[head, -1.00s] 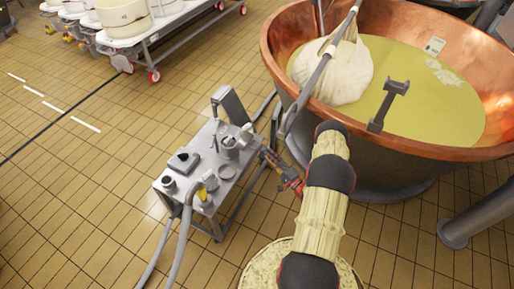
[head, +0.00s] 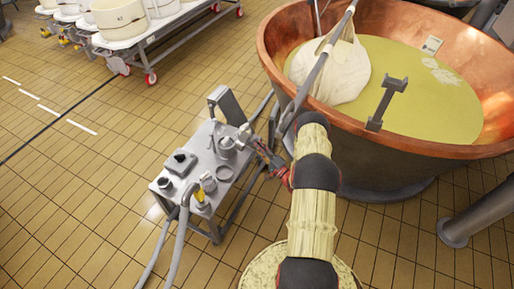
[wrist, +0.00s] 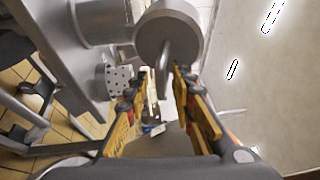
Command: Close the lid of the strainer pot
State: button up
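The strainer pot (head: 226,147) is a small grey metal vessel on the steel cart, in the head view. A round grey lid (wrist: 166,28) with a thin upright fin-like handle (wrist: 166,72) shows at the top centre of the wrist view. A grey cylinder (wrist: 96,22), which looks like the pot body, lies to its left. My gripper (head: 256,146) is just right of the pot in the head view. In the wrist view its fingers (wrist: 161,76) are apart, with the end of the handle between or just beyond them. I cannot tell whether they touch it.
The steel cart (head: 190,214) also carries a dark block (head: 180,162), small cups and hoses. The copper vat (head: 420,151) stands close on the right. Tiled floor is free at the left.

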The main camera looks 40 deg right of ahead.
jog(key=shift+c, duration=1.2)
jog(key=shift+c, duration=1.2)
grip_shut()
jog(key=shift+s+f, duration=0.1)
jog(key=shift+f, duration=0.05)
